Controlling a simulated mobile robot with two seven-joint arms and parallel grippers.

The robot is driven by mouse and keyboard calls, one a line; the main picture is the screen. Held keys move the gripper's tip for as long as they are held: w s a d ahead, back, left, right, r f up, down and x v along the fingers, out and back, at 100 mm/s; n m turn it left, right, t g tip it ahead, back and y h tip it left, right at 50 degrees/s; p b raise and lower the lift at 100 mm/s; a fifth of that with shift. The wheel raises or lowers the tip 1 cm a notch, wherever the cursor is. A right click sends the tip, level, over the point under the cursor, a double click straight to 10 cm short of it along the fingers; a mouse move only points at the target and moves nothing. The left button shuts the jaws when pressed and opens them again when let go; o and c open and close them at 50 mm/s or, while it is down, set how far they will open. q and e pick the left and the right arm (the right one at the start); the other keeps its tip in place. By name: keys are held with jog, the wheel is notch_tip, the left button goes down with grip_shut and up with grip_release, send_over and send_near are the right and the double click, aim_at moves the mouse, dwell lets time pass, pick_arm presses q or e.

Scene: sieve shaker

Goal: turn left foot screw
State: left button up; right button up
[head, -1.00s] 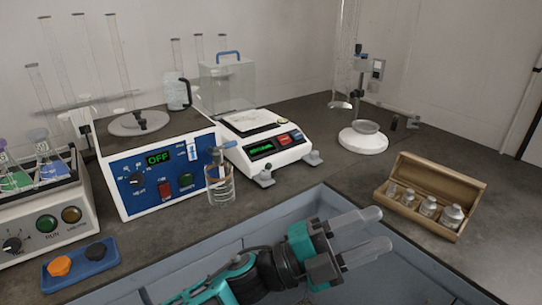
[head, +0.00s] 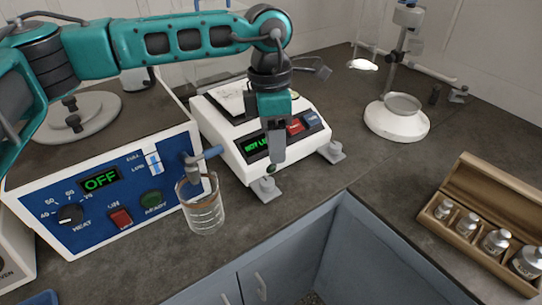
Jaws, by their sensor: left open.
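The white balance (head: 231,158) stands on the dark bench, its green display reading "NOT LE…" with the rest covered by my gripper. Its left foot screw (head: 265,189) sticks out at the front left corner as a grey foot on the bench. Its right foot screw (head: 334,152) shows at the other front corner. My left gripper (head: 273,168) points down in front of the balance, with its fingertips just above the left foot screw. It is open, seen edge-on. I cannot tell whether the fingers touch the screw's knob. My right gripper is out of view.
A glass beaker (head: 203,212) stands close to the left of the foot, before a blue-fronted bath unit (head: 82,206) reading OFF. A white-based stand (head: 397,122) and a wooden weight box (head: 478,237) are to the right. The bench edge is just in front.

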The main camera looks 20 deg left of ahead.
aim_at(267, 181)
pick_arm(q)
jog(key=shift+y, duration=0.4)
jog(key=f, duration=0.4)
jog(key=w+a+f, duration=0.1)
jog(key=f, duration=0.2)
jog(key=a+f, duration=0.1)
jog(key=f, duration=0.3)
jog(key=shift+w+f, duration=0.15)
jog(key=shift+f, duration=0.2)
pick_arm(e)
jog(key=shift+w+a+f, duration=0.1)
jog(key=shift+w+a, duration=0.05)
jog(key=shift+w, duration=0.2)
pick_arm(q)
jog(key=shift+c, duration=0.2)
jog(key=c, duration=0.7)
jog(key=shift+n, duration=0.4)
